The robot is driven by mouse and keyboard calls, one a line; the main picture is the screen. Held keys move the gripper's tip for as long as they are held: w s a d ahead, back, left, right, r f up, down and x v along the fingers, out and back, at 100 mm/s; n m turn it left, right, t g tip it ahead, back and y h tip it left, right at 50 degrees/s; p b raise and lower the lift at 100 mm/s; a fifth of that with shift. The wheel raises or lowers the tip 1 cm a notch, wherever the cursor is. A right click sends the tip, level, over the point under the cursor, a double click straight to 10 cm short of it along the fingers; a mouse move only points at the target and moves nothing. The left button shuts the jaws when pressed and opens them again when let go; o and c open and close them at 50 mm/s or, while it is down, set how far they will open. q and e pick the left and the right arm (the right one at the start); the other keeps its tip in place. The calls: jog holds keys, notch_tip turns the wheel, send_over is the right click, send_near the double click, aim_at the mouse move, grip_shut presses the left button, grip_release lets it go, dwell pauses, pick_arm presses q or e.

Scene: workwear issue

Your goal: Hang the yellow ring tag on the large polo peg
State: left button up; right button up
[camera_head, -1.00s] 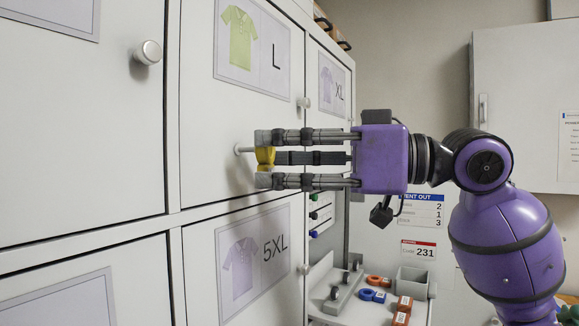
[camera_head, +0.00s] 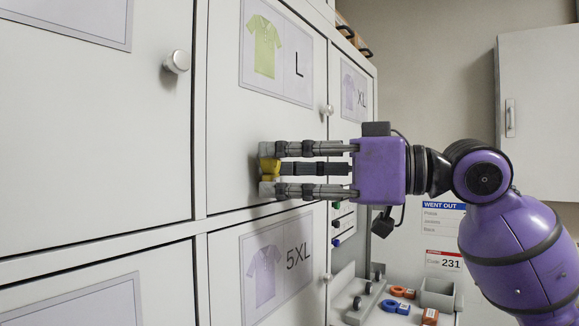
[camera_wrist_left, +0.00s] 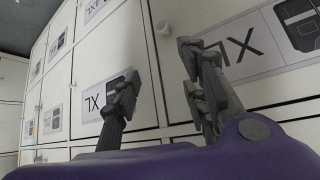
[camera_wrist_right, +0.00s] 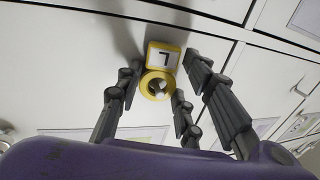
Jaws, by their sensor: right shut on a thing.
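The yellow ring tag (camera_head: 268,167) is held at the fingertips of my right gripper (camera_head: 270,172), against or very close to the L polo door (camera_head: 235,150). In the right wrist view the tag's ring (camera_wrist_right: 145,91) sits between the fingers of my right gripper (camera_wrist_right: 157,92), with its square label reading L beyond it.
A 5XL door (camera_head: 225,270) lies below and an XL door (camera_head: 350,130) to the right, with round knobs such as this one (camera_head: 176,62) standing out. At lower right, a shelf holds red and blue ring tags (camera_head: 396,307) and a grey bin (camera_head: 437,294).

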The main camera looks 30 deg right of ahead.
dwell(0.3)
jog(key=o, duration=0.9)
